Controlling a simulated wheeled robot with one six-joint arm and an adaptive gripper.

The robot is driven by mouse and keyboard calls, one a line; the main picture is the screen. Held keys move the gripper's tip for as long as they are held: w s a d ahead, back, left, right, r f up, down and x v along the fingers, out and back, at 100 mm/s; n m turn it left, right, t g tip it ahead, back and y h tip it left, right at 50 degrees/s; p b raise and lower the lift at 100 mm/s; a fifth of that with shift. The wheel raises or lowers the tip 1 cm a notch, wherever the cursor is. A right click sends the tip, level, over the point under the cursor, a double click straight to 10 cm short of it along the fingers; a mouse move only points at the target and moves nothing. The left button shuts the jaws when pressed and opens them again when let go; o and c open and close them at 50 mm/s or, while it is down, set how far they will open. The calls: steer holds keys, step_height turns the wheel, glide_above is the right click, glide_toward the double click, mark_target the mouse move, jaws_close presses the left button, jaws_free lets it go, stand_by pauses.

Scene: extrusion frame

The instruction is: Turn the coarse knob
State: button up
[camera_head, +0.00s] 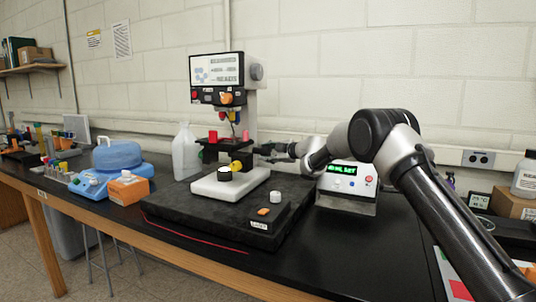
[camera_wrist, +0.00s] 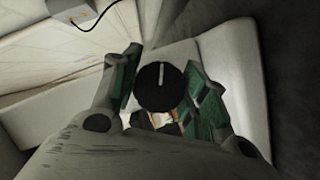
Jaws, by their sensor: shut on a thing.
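A microscope-like instrument (camera_head: 254,105) with a screen stands on a white base (camera_head: 205,188). In the wrist view a round black knob (camera_wrist: 160,87) with a white line faces the camera; I take it as the coarse knob. The green pads of my gripper (camera_wrist: 158,92) lie on both sides of it, and the gripper is shut on it. In the head view my gripper (camera_head: 268,150) reaches the instrument's right side at stage height. The knob cannot be made out there. The white line points nearly straight up in the wrist view.
The base rests on a black slab (camera_head: 170,212) with a small orange-button box (camera_head: 264,218) in front. A display box (camera_head: 347,185) stands under my arm.

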steer(key=m+g, duration=0.2)
steer(key=m, duration=0.1)
steer(key=shift+f+m+g, duration=0.1)
steer(key=shift+m+g, duration=0.6)
steer(key=shift+m, duration=0.5)
steer(key=o, duration=1)
steer(key=shift+s+d, duration=0.1)
steer(key=v, duration=1.1)
steer(key=shift+s+d, duration=0.15)
steer(key=shift+d, duration=0.25)
